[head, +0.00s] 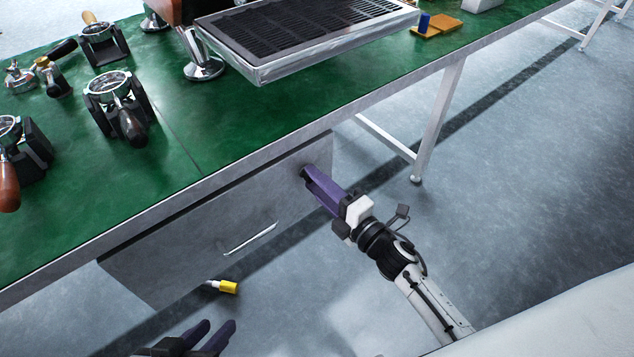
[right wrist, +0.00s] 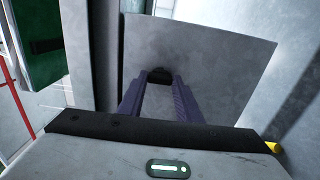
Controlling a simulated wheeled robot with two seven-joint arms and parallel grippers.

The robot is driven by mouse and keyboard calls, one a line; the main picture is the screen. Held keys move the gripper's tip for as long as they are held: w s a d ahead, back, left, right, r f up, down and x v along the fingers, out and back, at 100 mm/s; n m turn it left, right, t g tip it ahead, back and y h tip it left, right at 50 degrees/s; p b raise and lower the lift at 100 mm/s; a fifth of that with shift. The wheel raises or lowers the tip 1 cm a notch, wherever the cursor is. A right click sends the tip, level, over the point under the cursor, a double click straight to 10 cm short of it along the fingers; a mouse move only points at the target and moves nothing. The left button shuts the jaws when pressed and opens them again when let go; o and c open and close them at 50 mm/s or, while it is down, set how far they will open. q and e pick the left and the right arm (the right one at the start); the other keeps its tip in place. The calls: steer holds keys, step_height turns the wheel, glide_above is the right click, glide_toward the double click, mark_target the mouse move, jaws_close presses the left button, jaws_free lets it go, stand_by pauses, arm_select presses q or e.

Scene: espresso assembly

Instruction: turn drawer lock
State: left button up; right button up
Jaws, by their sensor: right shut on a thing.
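The grey drawer (head: 190,245) hangs under the green-topped table, with a pale bar handle (head: 250,240) on its front. My right gripper (head: 305,173) is at the upper right corner of the drawer front. In the right wrist view its purple fingers (right wrist: 160,82) converge on the small dark drawer lock (right wrist: 160,73) and are shut on it. The fingers hide most of the lock, so its turn angle cannot be told. The drawer front also shows in the right wrist view (right wrist: 215,60). My left gripper (head: 207,332) is open and empty at the bottom edge, apart from the drawer.
A yellow-ended object (head: 228,287) shows below the drawer. A white table leg (head: 437,120) stands to the right. Open floor lies at the right.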

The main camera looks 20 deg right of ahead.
arm_select(q)
steer(key=shift+s, duration=0.1)
arm_select(e)
steer(key=o, duration=1)
steer(key=shift+o, duration=0.2)
steer(key=shift+s, duration=0.1)
arm_select(q)
steer(key=shift+s+a+r+n+t+p, duration=0.1)
steer(key=shift+a+r+n+t+p, duration=0.25)
steer(key=shift+a+p, duration=0.45)
arm_select(e)
steer(key=v, duration=1)
arm_select(q)
steer(key=shift+d+r, duration=0.2)
steer(key=shift+d, duration=0.15)
